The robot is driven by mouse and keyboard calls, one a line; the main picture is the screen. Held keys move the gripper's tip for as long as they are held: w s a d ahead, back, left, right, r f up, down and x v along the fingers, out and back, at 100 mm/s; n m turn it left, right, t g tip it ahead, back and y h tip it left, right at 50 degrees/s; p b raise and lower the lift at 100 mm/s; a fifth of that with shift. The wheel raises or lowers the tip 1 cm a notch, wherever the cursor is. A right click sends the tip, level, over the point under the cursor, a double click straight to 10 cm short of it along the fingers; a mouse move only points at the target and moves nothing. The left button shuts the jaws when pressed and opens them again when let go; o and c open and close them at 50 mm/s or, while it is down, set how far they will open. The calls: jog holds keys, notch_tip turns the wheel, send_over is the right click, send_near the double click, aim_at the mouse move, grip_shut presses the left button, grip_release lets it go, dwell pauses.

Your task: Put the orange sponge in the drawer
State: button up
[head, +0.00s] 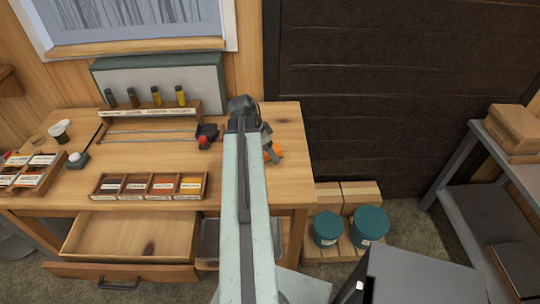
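An orange object (274,152), likely the sponge, lies at the right part of the wooden table (287,118), partly hidden by my arm. My gripper (267,143) is at the far end of the arm, right beside or over the orange object. Its fingers are mostly hidden, so I cannot tell whether they are open or shut, or whether they touch it. The drawer (130,240) at the table's front left is pulled out.
A compartment tray (150,197) with labelled coloured cells stands near the table's front edge, above the drawer. A rack of small bottles (150,110) stands behind. A small dark item with a red part (205,138) lies left of my arm. Teal tins (369,223) stand right of the table.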

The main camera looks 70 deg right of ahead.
jog(key=shift+f, duration=0.25)
dwell(0.4)
grip_shut()
notch_tip(320, 180, up, 11)
jog(key=p, duration=1)
jog(key=b, duration=0.5)
send_over(275, 148)
jog(key=w+a, duration=0.1)
jog(key=w, duration=0.1)
notch_tip(275, 148, down, 5)
jog(key=shift+s+a+f, duration=0.1)
jog(key=shift+a, duration=0.05)
jog(key=shift+r+p, duration=0.3)
jog(key=shift+p, duration=0.15)
jog(key=shift+s+r, duration=0.1)
